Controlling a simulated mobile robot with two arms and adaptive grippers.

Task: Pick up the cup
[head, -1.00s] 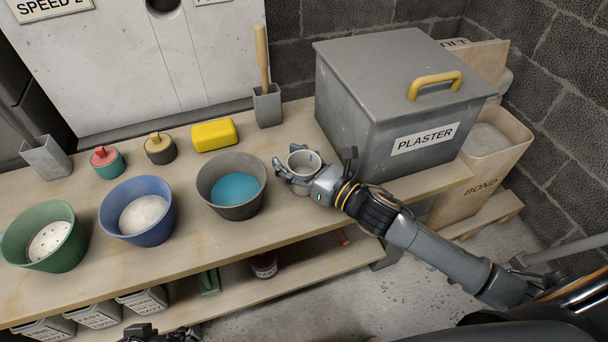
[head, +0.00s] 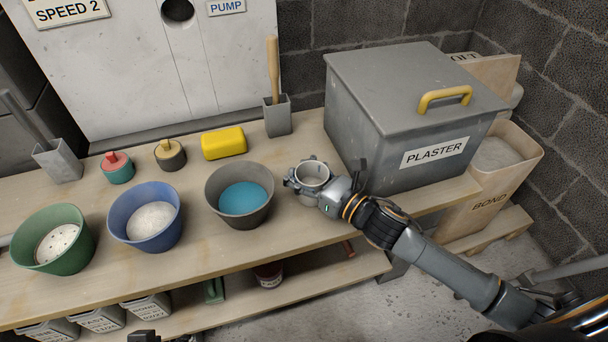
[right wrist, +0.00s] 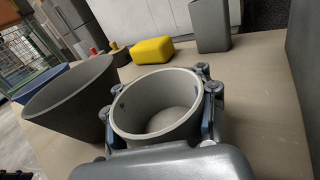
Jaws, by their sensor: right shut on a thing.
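A small dark piece at the bottom edge of the head view, probably my left gripper (head: 143,337), is mostly out of frame.
The grey PLASTER bin (head: 400,115) stands close behind and right of my right gripper. A blue bucket (head: 145,225) and a green bucket (head: 55,240) stand to the left. A yellow block (head: 223,143) and a grey holder (head: 278,117) are behind. Bare bench (head: 190,262) lies in front.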

